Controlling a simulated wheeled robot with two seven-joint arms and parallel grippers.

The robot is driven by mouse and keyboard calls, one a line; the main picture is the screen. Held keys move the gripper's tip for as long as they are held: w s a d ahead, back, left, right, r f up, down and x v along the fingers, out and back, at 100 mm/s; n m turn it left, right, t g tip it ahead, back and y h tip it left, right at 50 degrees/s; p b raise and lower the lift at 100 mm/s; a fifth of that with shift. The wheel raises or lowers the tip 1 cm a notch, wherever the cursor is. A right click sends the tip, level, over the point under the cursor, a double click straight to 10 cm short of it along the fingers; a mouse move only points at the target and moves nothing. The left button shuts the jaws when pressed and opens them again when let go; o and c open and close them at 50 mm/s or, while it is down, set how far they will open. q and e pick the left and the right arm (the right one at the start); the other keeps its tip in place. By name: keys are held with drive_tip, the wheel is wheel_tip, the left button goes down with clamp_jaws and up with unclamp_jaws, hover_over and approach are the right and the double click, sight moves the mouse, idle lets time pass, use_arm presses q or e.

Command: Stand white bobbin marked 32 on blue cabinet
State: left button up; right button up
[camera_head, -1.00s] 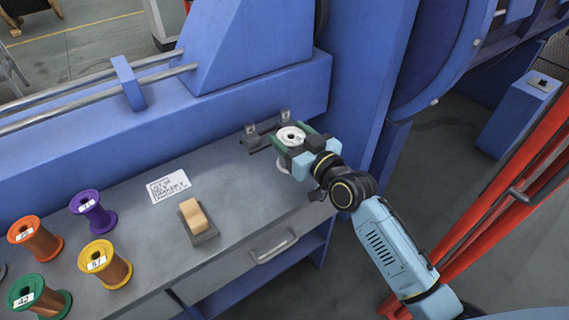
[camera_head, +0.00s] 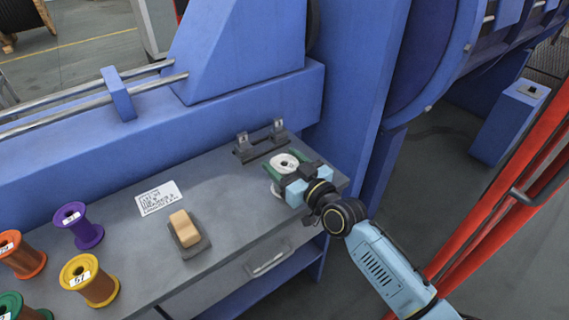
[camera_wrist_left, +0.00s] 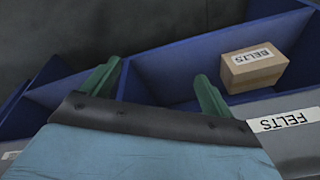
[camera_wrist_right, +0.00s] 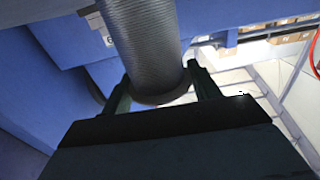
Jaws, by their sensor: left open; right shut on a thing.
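The white bobbin (camera_head: 286,162) is upright in my right gripper (camera_head: 289,170), over the right end of the grey bench top. Its white top flange shows; its number is too small to read. In the right wrist view the gripper (camera_wrist_right: 160,88) is shut around the bobbin's grey wound body (camera_wrist_right: 145,40), just above one flange. A blue cabinet (camera_head: 504,128) stands on the floor at the right, with a small dark item on top. My left gripper (camera_wrist_left: 155,88) is open and empty in the left wrist view, near blue bins; the head view does not show it.
Purple (camera_head: 78,225), orange (camera_head: 20,256), yellow (camera_head: 88,280) and green (camera_head: 20,308) bobbins stand on the bench's left. A dark bracket (camera_head: 260,146) lies behind the gripper. Red posts (camera_head: 510,190) rise between my arm and the cabinet. A BELTS box (camera_wrist_left: 254,68) sits in a bin.

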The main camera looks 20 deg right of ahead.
drive_tip(key=o, duration=1.4)
drive_tip(key=shift+f, duration=0.15)
